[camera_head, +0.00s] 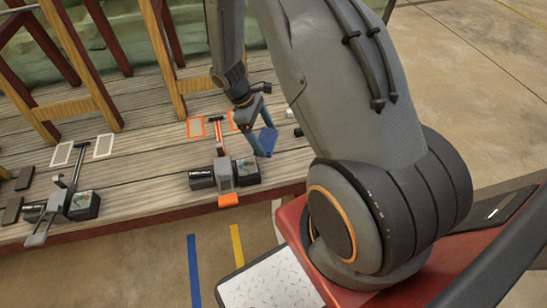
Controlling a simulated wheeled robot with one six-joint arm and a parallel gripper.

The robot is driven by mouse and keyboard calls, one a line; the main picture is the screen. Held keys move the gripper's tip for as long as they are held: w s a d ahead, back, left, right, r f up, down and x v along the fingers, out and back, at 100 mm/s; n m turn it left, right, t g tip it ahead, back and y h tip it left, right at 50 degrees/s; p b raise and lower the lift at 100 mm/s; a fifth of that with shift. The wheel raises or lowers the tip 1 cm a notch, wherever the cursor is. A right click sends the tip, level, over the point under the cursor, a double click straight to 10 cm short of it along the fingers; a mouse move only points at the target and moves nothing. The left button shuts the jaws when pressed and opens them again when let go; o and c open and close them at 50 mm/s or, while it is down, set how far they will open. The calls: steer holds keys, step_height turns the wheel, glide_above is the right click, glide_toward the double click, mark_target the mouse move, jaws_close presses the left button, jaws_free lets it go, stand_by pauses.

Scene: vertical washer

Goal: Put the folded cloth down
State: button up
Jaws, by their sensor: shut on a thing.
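The folded cloth (268,141) is a small blue piece near the middle of the head view. My gripper (261,138) points down and is shut on it. The cloth hangs at the fingertips, just right of an orange-and-black device (225,178) on the wooden deck. I cannot tell whether the cloth touches the deck or is held above it. My arm covers part of the deck to the right of the gripper.
The plank deck (150,180) holds orange-outlined rectangles (195,127) behind the device, and white-outlined ones (61,153) at left beside a second device (65,208). Wooden frame posts (165,55) stand at the back. Blue (194,272) and yellow (238,245) stripes mark the floor in front.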

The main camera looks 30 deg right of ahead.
steer(key=w+d+f+n+t+h+b, duration=0.1)
steer(key=w+d+f+n+t+b, duration=0.15)
steer(key=w+d+n+b, duration=0.45)
steer(key=shift+m+g, duration=0.25)
steer(key=shift+m, duration=0.35)
steer(key=f+b, duration=0.1)
steer(key=f, duration=0.2)
steer(key=s+f+b, duration=0.1)
steer(key=f+b, duration=0.1)
steer(key=f, duration=0.1)
steer(key=s+f+b, duration=0.1)
steer(key=f, duration=0.3)
steer(key=shift+s+a+f, duration=0.1)
steer(key=shift+s+a, duration=0.1)
steer(key=shift+a, duration=0.05)
